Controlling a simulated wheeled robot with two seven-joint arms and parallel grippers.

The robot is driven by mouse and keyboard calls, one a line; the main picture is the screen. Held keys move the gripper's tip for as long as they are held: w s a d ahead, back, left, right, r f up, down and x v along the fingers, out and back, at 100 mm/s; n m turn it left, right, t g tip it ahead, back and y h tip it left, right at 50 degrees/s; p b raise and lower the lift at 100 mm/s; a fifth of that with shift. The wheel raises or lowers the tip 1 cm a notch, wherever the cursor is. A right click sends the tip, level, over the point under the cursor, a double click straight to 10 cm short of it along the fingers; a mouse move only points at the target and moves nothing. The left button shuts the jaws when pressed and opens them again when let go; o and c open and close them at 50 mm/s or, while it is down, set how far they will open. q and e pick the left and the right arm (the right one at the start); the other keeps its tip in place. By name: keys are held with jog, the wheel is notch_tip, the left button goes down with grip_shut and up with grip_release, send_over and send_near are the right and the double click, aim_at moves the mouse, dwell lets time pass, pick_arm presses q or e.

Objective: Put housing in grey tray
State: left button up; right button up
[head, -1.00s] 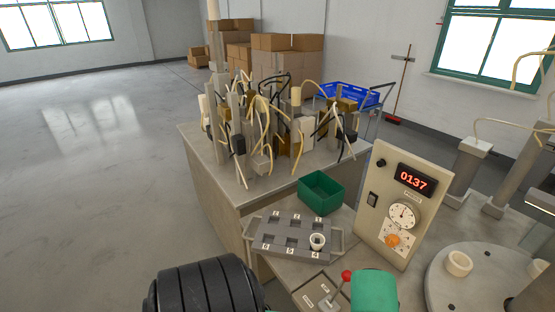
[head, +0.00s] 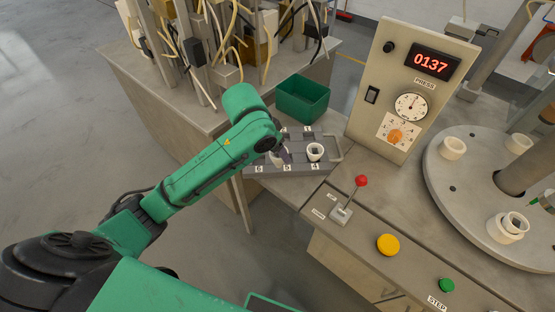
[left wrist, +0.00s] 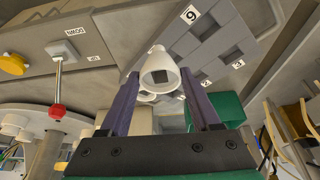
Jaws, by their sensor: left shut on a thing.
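The grey tray (head: 293,170) has numbered pockets and side handles. One white housing (head: 315,151) stands in it near label 4. My left gripper (head: 276,157) is low over the tray's left part in the head view, where the wrist hides much of it. In the left wrist view my left gripper (left wrist: 165,108) is shut on a white housing (left wrist: 160,72), held between its two dark fingers. The tray (left wrist: 205,45) shows close behind that housing. I cannot tell whether the held housing touches the tray. My right gripper is not in view.
A green bin (head: 302,98) stands just behind the tray. To the right are the press panel (head: 405,90), a red-knobbed lever (head: 361,181), a yellow button (head: 388,244) and a round turntable (head: 450,190) with several housings. A cluttered bench of wires (head: 215,60) stands behind left.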

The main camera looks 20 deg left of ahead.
pick_arm(q)
jog(key=w+r+m+g+h+b, duration=0.1)
jog(key=w+r+m+b, duration=0.35)
jog(key=r, duration=0.95)
jog(key=shift+m+h, duration=0.3)
jog(key=shift+m, duration=0.15)
jog(key=f+p, duration=0.1)
jog(key=f, duration=0.5)
jog(key=w+f+p, duration=0.1)
jog(key=f, duration=0.6)
jog(key=f+p, duration=0.2)
jog(key=f, duration=0.4)
jog(key=shift+w+d+f, duration=0.15)
jog(key=shift+w+f, duration=0.1)
jog(key=o, duration=1.3)
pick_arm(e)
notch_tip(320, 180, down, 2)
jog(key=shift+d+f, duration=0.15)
pick_arm(q)
jog(key=b+v, duration=0.1)
jog(key=v, duration=1.1)
jog(key=shift+w+d+r, duration=0.1)
jog(key=shift+w, duration=0.05)
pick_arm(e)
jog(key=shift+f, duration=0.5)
